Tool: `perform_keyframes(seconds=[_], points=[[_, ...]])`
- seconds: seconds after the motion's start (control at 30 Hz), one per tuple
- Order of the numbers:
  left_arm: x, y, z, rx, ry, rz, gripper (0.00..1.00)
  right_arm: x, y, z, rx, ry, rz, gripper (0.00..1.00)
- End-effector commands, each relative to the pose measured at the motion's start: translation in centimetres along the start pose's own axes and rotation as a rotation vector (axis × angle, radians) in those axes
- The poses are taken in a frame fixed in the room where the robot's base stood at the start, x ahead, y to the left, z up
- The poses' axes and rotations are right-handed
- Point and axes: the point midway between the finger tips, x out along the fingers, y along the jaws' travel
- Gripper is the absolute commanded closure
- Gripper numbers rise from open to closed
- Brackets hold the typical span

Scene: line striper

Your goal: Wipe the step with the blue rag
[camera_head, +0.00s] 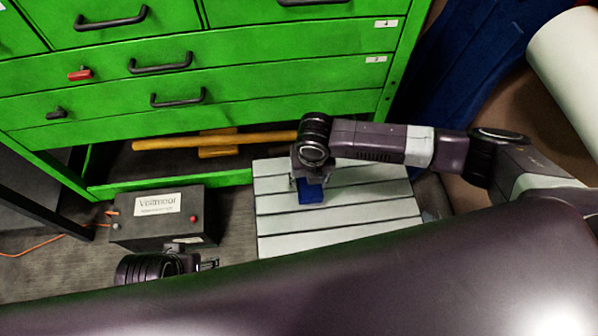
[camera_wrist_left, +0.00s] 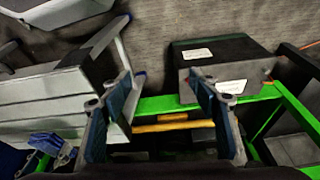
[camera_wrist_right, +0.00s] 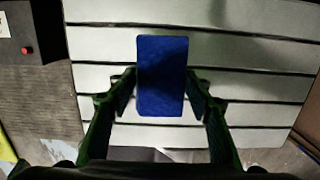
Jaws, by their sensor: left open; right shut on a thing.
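The blue rag (camera_head: 311,192) is a small flat blue block in the head view, low against the slatted grey-white step (camera_head: 385,208). In the right wrist view the rag (camera_wrist_right: 162,75) lies between the fingers of my right gripper (camera_wrist_right: 163,85), which is shut on it. I cannot tell whether the rag touches the slats of the step (camera_wrist_right: 255,50). My left gripper (camera_wrist_left: 166,90) is open and empty, beside the black box. The step (camera_wrist_left: 45,95) and part of the rag (camera_wrist_left: 48,142) also show in the left wrist view.
A green drawer cabinet (camera_head: 225,90) stands behind the step. A hammer-like tool with a yellow handle (camera_head: 250,139) lies under it. A black Voltmeter box (camera_head: 165,222) stands left of the step, with an orange cable (camera_head: 40,248) on the floor.

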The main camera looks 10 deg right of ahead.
Motion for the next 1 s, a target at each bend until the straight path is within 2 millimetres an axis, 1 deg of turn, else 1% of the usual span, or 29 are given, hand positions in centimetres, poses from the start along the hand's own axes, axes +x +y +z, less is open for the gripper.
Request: perform_keyframes(seconds=[0.37, 1.0], points=[[3.1, 0.2, 0.7, 0.003, -0.019, 0.004, 0.44, -1.2, 0.1, -0.1, 0.004, 0.000, -0.001, 0.73], [8.5, 0.5, 3.1, 0.008, -0.049, 0.008, 0.44, -2.5, 0.1, -0.1, 0.011, 0.000, -0.001, 0.73]])
